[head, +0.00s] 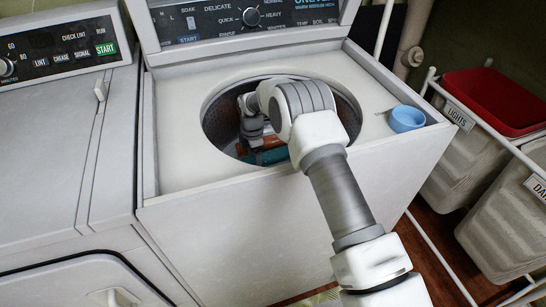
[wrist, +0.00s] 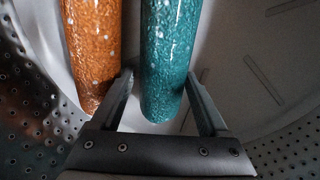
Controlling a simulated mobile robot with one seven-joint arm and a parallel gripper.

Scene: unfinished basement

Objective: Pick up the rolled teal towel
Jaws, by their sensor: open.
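The rolled teal towel (wrist: 169,60) lies inside the washer drum, in the middle of the wrist view. A little of it shows in the head view (head: 268,156), low in the drum opening beside my arm. My gripper (wrist: 155,90) is open, with one finger on each side of the teal towel's near end. I cannot tell whether the fingers touch it. A rolled orange towel (wrist: 95,50) lies parallel on the left, close to the left finger. In the head view my arm reaches down into the drum and hides much of the inside.
The perforated drum wall (wrist: 30,120) curves close around my gripper. The washer's round opening rim (head: 212,140) surrounds my arm. A small blue cup (head: 406,118) stands on the washer top at right.

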